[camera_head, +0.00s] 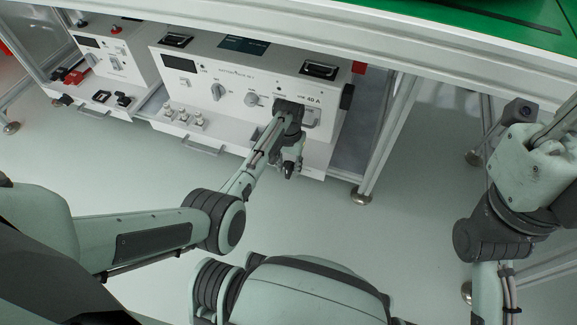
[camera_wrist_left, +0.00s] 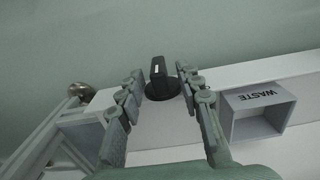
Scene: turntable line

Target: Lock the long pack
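No label marks a long pack; the wide white cabinet (camera_head: 235,72) with dials and the print 40 A stands under the bench in the head view, and I cannot tell if it is the pack. My left gripper (camera_head: 290,167) hangs in front of its right part. In the left wrist view the gripper (camera_wrist_left: 165,105) is open, its two fingers wide apart. A black knob with an upright grip and round base (camera_wrist_left: 160,80) shows between and beyond the fingertips, on a white surface. I cannot tell whether the fingers touch it. My right gripper is out of view.
A white box marked WASTE (camera_wrist_left: 257,110) sits right of the fingers in the wrist view. A smaller white unit (camera_head: 110,62) stands at the left. A bench leg (camera_head: 385,140) rises right of the cabinet. The pale floor (camera_head: 330,225) in front is clear.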

